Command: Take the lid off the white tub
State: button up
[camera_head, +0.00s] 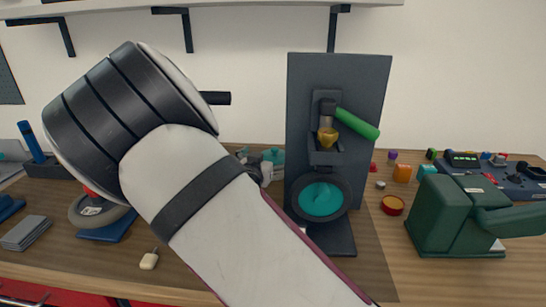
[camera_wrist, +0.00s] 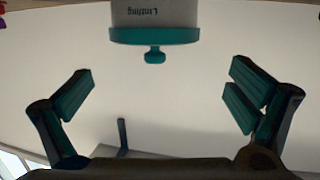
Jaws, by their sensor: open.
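The white tub (camera_wrist: 154,14) shows at the top of the wrist view, upside down, with dark lettering on its side. Its teal lid (camera_wrist: 154,36) is on it, with a small round knob (camera_wrist: 155,56) at the lid's centre. My gripper (camera_wrist: 160,95) is open and empty, its teal-padded fingers wide apart. The knob lies between the two fingers' lines but beyond their tips, apart from both. In the head view a teal lid-like shape (camera_head: 274,156) shows just past my arm; the tub there is mostly hidden, and my gripper cannot be made out clearly.
A dark upright stand (camera_head: 300,110) with a green handle and teal disc stands right of the lid. A green vise-like machine (camera_head: 440,215) is at the right. A round sander-like tool (camera_head: 98,210) is at the left. A shelf (camera_head: 200,8) hangs above the bench.

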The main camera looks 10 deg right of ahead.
aim_at(274, 152)
jog(key=x, duration=0.6)
jog(key=shift+s+d+f, duration=0.15)
jog(key=shift+d, duration=0.1)
jog(key=c, duration=1.7)
